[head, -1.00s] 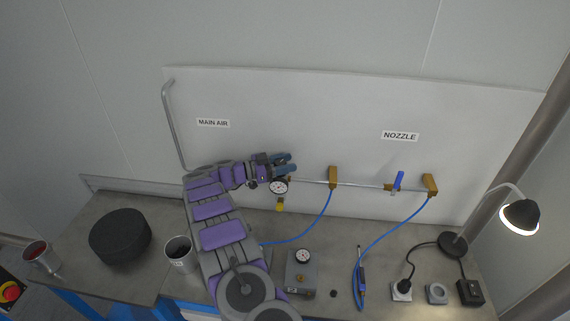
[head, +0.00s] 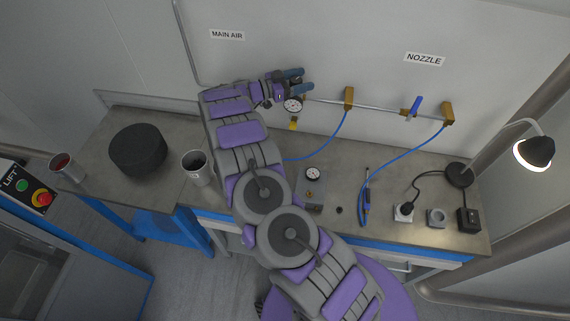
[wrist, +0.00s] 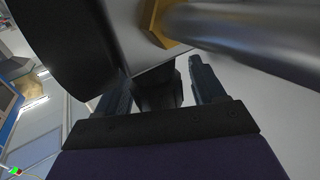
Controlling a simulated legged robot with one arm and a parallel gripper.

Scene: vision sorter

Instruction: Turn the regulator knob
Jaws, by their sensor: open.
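The regulator's round white-faced gauge (head: 293,105) is on the pipe at the wall panel, with a yellow part (head: 293,125) below it. My gripper (head: 303,80) is at the regulator, just above the gauge, with its two fingers spread and pointing right. In the wrist view, a black block-like part (wrist: 158,93), which looks like the regulator knob, sits between the two open fingers. I cannot tell whether either finger touches it. The dark side of the gauge (wrist: 75,40) fills the upper left of that view. The knob is hidden in the head view.
The pipe (head: 330,101) runs right to brass fittings and a blue-handled valve (head: 415,106). Blue hoses hang to the bench (head: 330,155). A grey box with a gauge (head: 312,188), a mug (head: 196,167), a black cylinder (head: 138,150) and a lamp (head: 533,151) stand there.

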